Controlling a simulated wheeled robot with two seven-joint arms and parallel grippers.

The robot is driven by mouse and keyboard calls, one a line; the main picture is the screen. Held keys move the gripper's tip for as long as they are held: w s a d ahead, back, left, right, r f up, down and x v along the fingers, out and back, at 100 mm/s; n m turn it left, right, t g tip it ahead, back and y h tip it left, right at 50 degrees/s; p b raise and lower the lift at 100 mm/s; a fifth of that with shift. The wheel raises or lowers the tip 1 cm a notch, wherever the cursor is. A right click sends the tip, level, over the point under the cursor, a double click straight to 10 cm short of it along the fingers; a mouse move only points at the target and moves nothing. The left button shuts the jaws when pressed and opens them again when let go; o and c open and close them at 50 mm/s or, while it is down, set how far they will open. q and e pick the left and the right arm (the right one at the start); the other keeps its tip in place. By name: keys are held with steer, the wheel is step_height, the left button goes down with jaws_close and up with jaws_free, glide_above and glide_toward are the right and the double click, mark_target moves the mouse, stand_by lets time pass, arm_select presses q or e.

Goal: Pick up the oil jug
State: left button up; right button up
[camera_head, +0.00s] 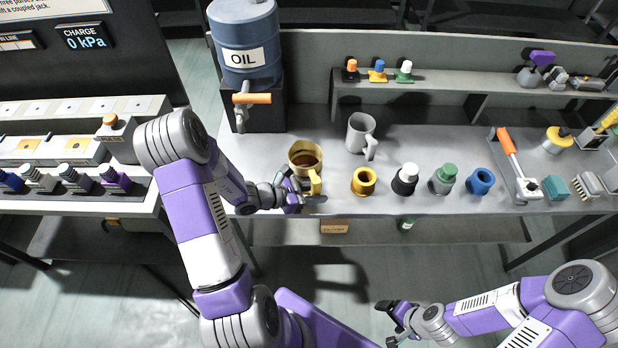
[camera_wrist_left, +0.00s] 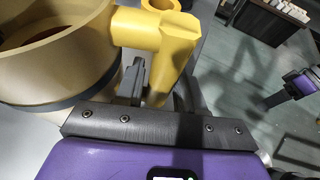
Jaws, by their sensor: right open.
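The oil jug (camera_head: 302,150) is a tan-yellow vessel with dark liquid inside, upright near the front edge of the bench. Its yellow handle (camera_head: 315,184) faces the front. My left gripper (camera_head: 303,192) is at this handle. In the left wrist view the jug (camera_wrist_left: 50,75) fills the upper left. Its handle (camera_wrist_left: 165,75) lies between the two dark fingers of my left gripper (camera_wrist_left: 163,85). Whether the fingers press on it cannot be told. My right gripper (camera_head: 388,320) is open and empty, low in front of the bench.
A blue oil drum (camera_head: 247,30) with a tap (camera_head: 250,98) stands behind left. A grey mug (camera_head: 361,130) is behind right of the jug. A yellow fitting (camera_head: 364,181) and several other fittings line the bench to the right. Floor in front is open.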

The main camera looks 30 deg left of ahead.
arm_select(q)
steer(key=shift+d, duration=0.1)
jaws_close()
stand_by(1.4)
